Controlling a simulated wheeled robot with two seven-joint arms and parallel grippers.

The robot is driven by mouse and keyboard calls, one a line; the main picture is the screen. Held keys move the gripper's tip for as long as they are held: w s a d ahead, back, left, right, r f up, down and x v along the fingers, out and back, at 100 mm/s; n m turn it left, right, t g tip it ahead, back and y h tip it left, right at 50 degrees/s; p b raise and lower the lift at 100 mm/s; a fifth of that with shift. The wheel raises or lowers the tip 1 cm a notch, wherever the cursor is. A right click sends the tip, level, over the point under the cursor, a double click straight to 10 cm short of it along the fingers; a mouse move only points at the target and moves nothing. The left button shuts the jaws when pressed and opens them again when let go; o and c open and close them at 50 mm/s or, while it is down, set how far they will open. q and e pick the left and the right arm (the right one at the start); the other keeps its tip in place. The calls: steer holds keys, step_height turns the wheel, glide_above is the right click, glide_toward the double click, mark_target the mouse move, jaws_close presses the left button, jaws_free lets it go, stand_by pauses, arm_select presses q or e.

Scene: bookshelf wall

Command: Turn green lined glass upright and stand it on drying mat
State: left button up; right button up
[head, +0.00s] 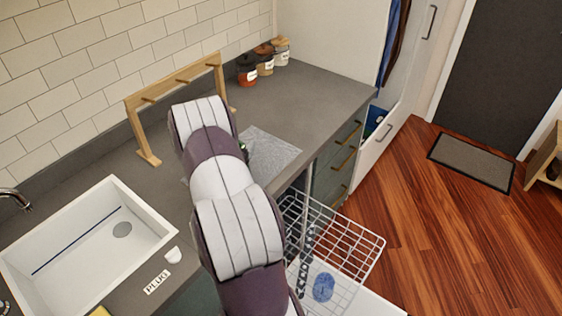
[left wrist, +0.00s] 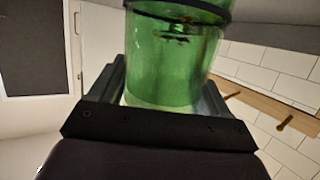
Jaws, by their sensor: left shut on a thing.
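The green lined glass (left wrist: 170,65) is see-through green with dark bands around it and fills the middle of the left wrist view. My left gripper (left wrist: 165,95) is shut on it, with a finger on each side. In the head view my arm hides the gripper and nearly all of the glass; only a small green bit of the glass (head: 243,146) shows by the arm's right edge. The drying mat (head: 272,156) is a grey speckled patch on the counter, partly behind my arm. I cannot tell whether the glass touches it or which way up it is. My right gripper is out of view.
A wooden rack (head: 180,78) stands on the counter by the tiled wall, with several jars (head: 263,62) farther back. A white sink (head: 90,245) is at left. A pulled-out wire dishwasher rack (head: 340,245) is below the counter at right. The counter right of the mat is clear.

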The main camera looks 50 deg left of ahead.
arm_select(q)
steer(key=shift+s+a+r+m+t+h, duration=0.6)
steer(key=shift+s+a+r+h, duration=0.1)
steer(key=shift+s+a+r, duration=0.4)
steer(key=shift+w+d+f, duration=0.15)
steer(key=shift+d+f, duration=0.3)
steer(key=shift+f, duration=0.25)
step_height(320, 180, down, 8)
steer(key=b, duration=0.6)
steer(key=shift+r, duration=0.2)
steer(key=o, duration=1.2)
steer(key=shift+c, duration=0.2)
